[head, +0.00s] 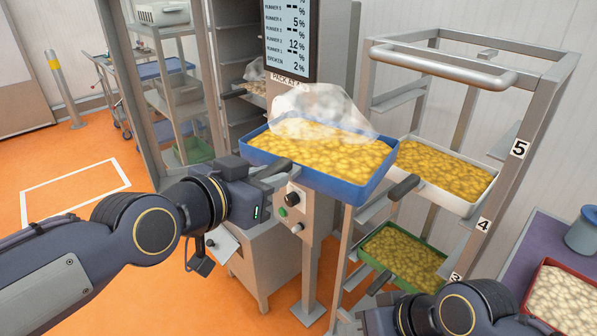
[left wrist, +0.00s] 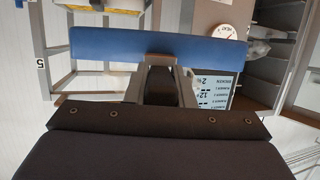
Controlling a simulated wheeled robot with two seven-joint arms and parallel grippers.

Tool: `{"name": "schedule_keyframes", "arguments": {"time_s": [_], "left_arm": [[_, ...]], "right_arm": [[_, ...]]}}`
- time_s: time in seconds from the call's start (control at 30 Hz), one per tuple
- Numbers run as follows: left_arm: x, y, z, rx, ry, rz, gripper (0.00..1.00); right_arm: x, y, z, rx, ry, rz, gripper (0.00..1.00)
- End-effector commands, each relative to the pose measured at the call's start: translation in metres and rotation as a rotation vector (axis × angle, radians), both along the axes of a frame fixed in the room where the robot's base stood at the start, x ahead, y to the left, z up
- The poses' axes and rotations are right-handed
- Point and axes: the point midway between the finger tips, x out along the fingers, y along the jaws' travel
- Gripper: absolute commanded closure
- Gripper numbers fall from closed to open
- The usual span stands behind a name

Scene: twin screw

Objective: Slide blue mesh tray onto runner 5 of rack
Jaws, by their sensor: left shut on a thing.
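My left gripper (head: 272,178) is shut on the near side of the blue tray (head: 320,187), which is full of yellow pieces and held in the air, roughly level. The left wrist view shows the tray's blue wall (left wrist: 200,48) across the fingers. A cloudy, see-through film or bag (head: 318,112) covers its back part. The tray's right end overlaps the rack's (head: 535,115) left side in the head view; whether it touches a runner cannot be told. Label 5 (head: 519,148) is on the right post. My right arm shows at the bottom right, its gripper out of view.
A white tray (head: 475,208) sits in the rack near label 4, below and right of the blue tray. A green tray (head: 376,262) sits lower, near label 3. A control post with a screen (head: 290,35) stands close behind the blue tray. A red tray (head: 530,290) is at right.

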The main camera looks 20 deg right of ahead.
Motion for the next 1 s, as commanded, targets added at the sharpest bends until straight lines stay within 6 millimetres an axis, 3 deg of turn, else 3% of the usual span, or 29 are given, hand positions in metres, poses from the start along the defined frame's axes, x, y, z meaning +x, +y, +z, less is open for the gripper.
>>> {"name": "schedule_keyframes", "arguments": {"time_s": [0.03, 0.2, 0.4, 0.67, 1.0], "left_arm": [[-0.010, -0.003, 0.014, -0.011, -0.009, -0.027, 1.00], [-0.053, -0.014, 0.046, -0.009, -0.009, -0.139, 1.00], [-0.087, -0.018, 0.068, -0.006, -0.007, -0.225, 1.00], [-0.089, -0.030, 0.073, -0.003, -0.002, -0.243, 1.00], [-0.074, -0.065, 0.074, -0.004, -0.001, -0.241, 1.00]], "right_arm": [[0.000, 0.000, -0.001, 0.000, 0.000, 0.000, 0.65], [0.000, 0.000, -0.003, 0.000, 0.000, 0.000, 0.65], [0.000, 0.000, -0.004, 0.000, 0.000, 0.000, 0.65], [0.000, 0.000, 0.007, 0.000, 0.000, 0.000, 0.65], [0.000, 0.000, 0.035, 0.000, 0.000, 0.000, 0.65]]}}
